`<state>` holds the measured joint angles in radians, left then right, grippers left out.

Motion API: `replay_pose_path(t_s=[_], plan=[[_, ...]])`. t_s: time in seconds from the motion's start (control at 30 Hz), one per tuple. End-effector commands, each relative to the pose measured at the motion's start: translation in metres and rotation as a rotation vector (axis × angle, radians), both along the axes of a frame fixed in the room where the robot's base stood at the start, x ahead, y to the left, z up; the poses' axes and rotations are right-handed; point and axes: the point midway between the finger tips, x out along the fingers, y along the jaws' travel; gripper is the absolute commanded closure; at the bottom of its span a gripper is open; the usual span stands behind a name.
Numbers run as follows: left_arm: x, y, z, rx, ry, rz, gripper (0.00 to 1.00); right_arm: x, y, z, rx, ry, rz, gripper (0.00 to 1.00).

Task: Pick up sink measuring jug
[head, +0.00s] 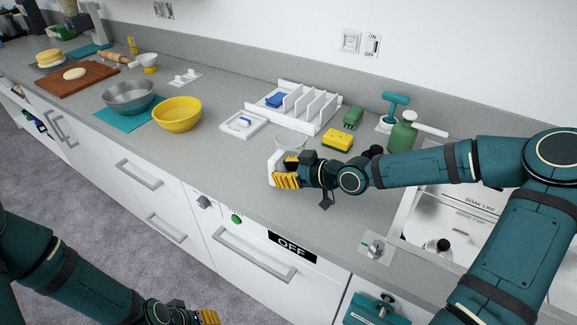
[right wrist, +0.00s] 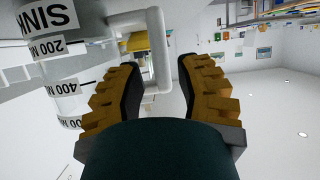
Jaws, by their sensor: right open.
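The sink measuring jug (head: 289,139) is clear, with a white handle, and stands on the grey counter, partly hidden behind my right gripper (head: 285,179). In the right wrist view the jug (right wrist: 62,88) is at the left with printed volume labels, and its white handle (right wrist: 157,50) shows between the fingers. My right gripper (right wrist: 157,88) is open, with a gap between each fingertip and the handle in that view. My left gripper (head: 207,316) is low at the bottom of the head view, and its jaw opening is unclear.
A yellow sponge (head: 338,140), a green brush (head: 352,117), a white rack (head: 300,106) and a soap dish (head: 243,123) are behind the jug. The sink (head: 440,225) is to the right. A yellow bowl (head: 178,114) stands left, with clear counter between.

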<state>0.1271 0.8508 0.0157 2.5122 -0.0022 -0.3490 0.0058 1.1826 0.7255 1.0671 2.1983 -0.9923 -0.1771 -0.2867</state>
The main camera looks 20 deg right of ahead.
Motion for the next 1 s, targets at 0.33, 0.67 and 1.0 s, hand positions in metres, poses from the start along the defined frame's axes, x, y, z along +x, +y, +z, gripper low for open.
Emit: replay_pose_path(t_s=[0.33, 0.67, 1.0], plan=[[0.003, 0.001, -0.021, 0.001, -0.007, 0.001, 0.53, 0.025, 0.022, -0.019, 0.000, -0.001, 0.003, 0.66], [0.003, 0.001, -0.021, 0.001, -0.008, 0.001, 0.53, 0.027, 0.024, -0.019, 0.000, 0.000, 0.001, 0.62], [0.003, 0.000, -0.021, 0.001, -0.008, 0.001, 0.53, 0.027, 0.024, -0.019, 0.000, 0.000, 0.001, 1.00]])
